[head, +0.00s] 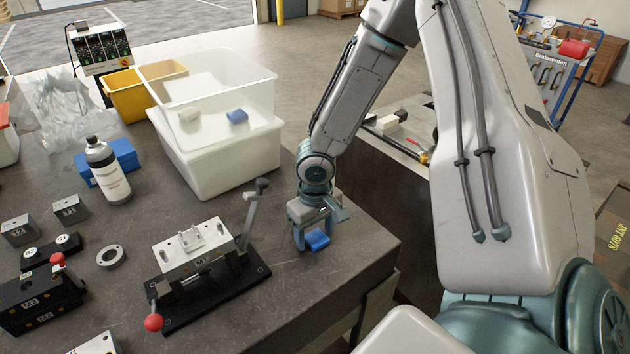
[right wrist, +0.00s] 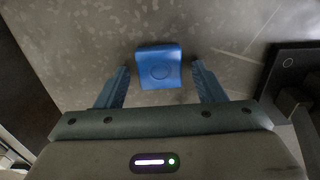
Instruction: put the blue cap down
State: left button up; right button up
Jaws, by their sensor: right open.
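The blue cap (head: 317,240) lies on the dark grey table near its right edge, to the right of the clamp fixture. In the right wrist view the cap (right wrist: 159,68) sits on the table surface just ahead of and between the fingers, with a gap on each side. My right gripper (head: 313,237) points down over the cap and is open. It also shows in the right wrist view (right wrist: 160,82), with its fingers apart and nothing held. My left gripper is not in view.
The clamp fixture (head: 198,258) with a red-knobbed lever and an upright handle stands left of my right gripper. A white bin (head: 222,158) holding another blue piece stands behind. A bottle (head: 108,170), a metal ring (head: 111,256) and several blocks are at the left. The table's right edge is close.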

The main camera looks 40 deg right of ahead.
aim_at(315, 236)
notch_tip(315, 236, up, 12)
jog(key=shift+r, duration=0.15)
dwell(0.4)
jog(key=shift+d, duration=0.1)
